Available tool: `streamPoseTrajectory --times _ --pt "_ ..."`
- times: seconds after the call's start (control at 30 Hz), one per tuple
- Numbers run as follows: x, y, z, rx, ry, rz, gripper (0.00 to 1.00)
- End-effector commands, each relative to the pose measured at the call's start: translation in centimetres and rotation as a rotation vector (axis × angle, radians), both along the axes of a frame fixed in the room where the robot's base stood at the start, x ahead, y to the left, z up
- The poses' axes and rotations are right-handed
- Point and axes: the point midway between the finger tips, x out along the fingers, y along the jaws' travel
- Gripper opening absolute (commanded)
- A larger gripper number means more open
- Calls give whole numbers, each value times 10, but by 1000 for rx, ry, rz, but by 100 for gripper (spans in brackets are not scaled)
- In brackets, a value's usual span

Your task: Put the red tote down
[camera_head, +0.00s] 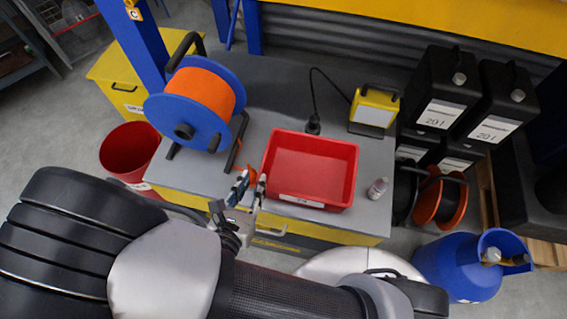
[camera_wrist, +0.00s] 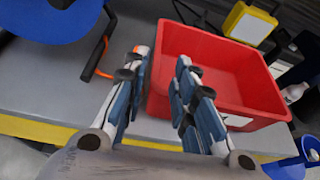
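The red tote (camera_head: 308,187) is an empty, open-topped box with a white label on its front wall. It rests upright on the grey bench top (camera_head: 207,172), near the front edge. My gripper (camera_head: 246,181) is at the tote's left side, by the front left corner. In the wrist view the gripper (camera_wrist: 163,60) is open, with a wide gap between its blue-padded fingers. The tote (camera_wrist: 215,62) shows between and beyond the fingers, its left wall in the gap. I cannot tell whether a finger touches it.
A blue reel with orange cable (camera_head: 203,93) stands left of the tote. A yellow work lamp (camera_head: 374,107) is behind it, and a small white bottle (camera_head: 378,188) stands close on the right. Black canisters (camera_head: 440,95) stand further right. A red bucket (camera_head: 128,150) is left of the bench.

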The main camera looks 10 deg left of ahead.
Motion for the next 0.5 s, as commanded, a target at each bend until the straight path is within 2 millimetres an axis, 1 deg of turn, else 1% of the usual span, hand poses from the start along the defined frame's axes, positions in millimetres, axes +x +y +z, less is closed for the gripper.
streamPoseTrajectory --times 0.17,0.27,0.3,0.37,0.47,0.5 --pt "0 -1 0 2 0 -4 25" --pt "7 -7 7 24 0 -51 25" --pt "12 -14 14 46 -1 -94 25" --pt "23 -30 28 94 0 -193 25" --pt "42 -77 60 228 2 -460 25" --pt "47 -99 73 293 2 -584 25"
